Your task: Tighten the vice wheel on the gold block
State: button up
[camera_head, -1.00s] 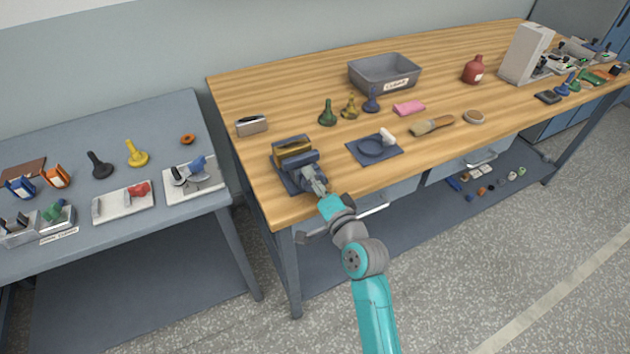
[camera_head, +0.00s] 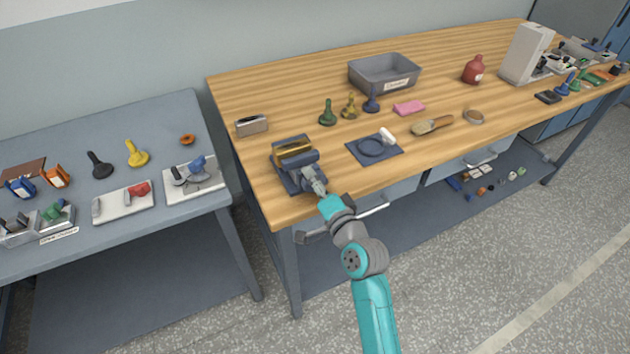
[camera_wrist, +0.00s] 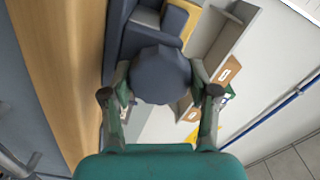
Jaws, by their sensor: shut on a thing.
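The dark blue-grey vice (camera_head: 299,170) stands at the front left corner of the wooden bench. The gold block (camera_head: 294,153) sits between its jaws; a yellow strip of it (camera_wrist: 190,22) shows in the wrist view. The dark round vice wheel (camera_wrist: 160,75) is between my fingers in the wrist view. My gripper (camera_head: 318,188) is at the front of the vice, shut on the wheel, with one finger on each side of it. In the head view my gripper hides most of the wheel. I cannot tell how tightly the jaws press on the block.
A grey bin (camera_head: 384,72) and several bobbin-like pieces stand further back. A drawer handle (camera_head: 372,208) juts out below the bench edge. A grey side table (camera_head: 110,205) is at left.

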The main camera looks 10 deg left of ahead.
dwell(0.4)
jog(key=o, duration=1.2)
jog(key=shift+c, duration=0.2)
jog(key=v, duration=1.2)
